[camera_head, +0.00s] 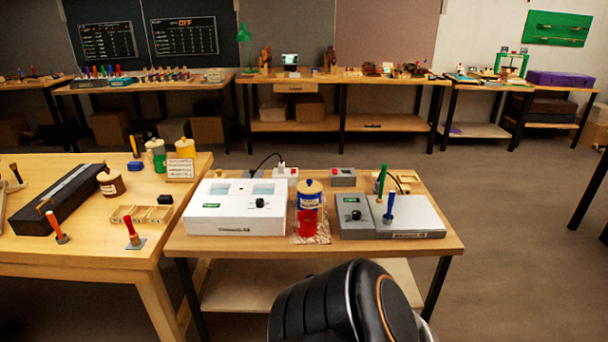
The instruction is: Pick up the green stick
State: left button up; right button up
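The green stick (382,179) stands nearly upright at the right part of the near wooden table. Its lower end is at the grey flat device, close behind a blue stick (389,207); I cannot tell exactly what it rests in. Neither of my grippers shows in this view. A black rounded part of my own body fills the bottom middle, in front of the table.
The near table (440,244) also carries a white box device (235,218), a blue jar (309,192), a red cup (307,222) and a grey box with a dial (353,218). A second table (70,250) adjoins at left.

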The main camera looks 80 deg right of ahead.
aim_at(379, 200)
jog(key=z, duration=3.1)
